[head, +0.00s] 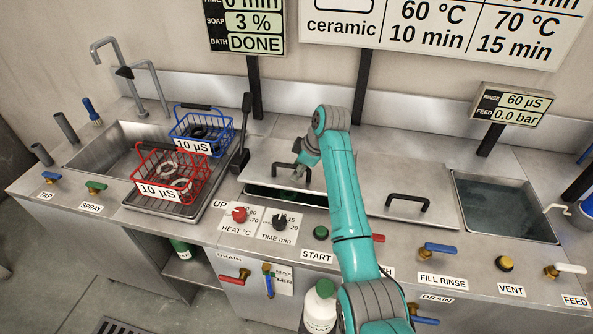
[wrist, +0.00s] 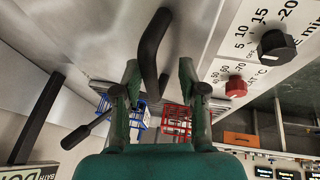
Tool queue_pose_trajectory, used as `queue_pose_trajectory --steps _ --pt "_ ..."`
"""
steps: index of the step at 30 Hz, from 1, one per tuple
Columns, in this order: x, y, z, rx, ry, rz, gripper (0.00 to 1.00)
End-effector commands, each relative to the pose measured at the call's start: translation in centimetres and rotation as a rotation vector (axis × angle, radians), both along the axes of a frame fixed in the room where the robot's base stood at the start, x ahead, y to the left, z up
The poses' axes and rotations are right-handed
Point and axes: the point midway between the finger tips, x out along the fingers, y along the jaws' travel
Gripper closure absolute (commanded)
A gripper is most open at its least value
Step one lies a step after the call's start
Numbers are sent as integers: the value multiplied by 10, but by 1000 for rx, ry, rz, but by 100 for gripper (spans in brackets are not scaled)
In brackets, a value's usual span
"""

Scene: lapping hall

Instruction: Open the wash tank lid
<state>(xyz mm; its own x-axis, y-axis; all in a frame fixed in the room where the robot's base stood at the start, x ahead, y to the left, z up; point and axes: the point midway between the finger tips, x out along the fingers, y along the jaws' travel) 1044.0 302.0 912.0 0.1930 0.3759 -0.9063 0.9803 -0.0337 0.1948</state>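The wash tank lid (head: 262,155) is a flat metal plate behind the heat and time knobs. A dark strip of the tank opening (head: 285,196) shows along its front edge, so the lid does not cover the tank fully. Its black bar handle (head: 291,168) stands on top; in the wrist view the handle (wrist: 152,50) rises between the fingers. My gripper (head: 302,168) is at the handle, reaching in from the right. In the wrist view my gripper's fingers (wrist: 157,85) are apart, with gaps visible beside the handle. The arm hides the lid's right part.
A red basket (head: 170,175) and a blue basket (head: 203,130) stand left of the tank. A black lever (head: 243,130) rises beside the lid's left side. Another handled metal lid (head: 410,190) lies to the right, next to an open water-filled basin (head: 505,207).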

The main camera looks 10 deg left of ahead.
Motion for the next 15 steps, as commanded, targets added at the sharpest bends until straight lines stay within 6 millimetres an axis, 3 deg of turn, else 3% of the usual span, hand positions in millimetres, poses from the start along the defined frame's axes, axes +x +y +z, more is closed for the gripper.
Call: queue_pose_trajectory --steps 15 --pt "-1 -12 29 0 -1 0 59"
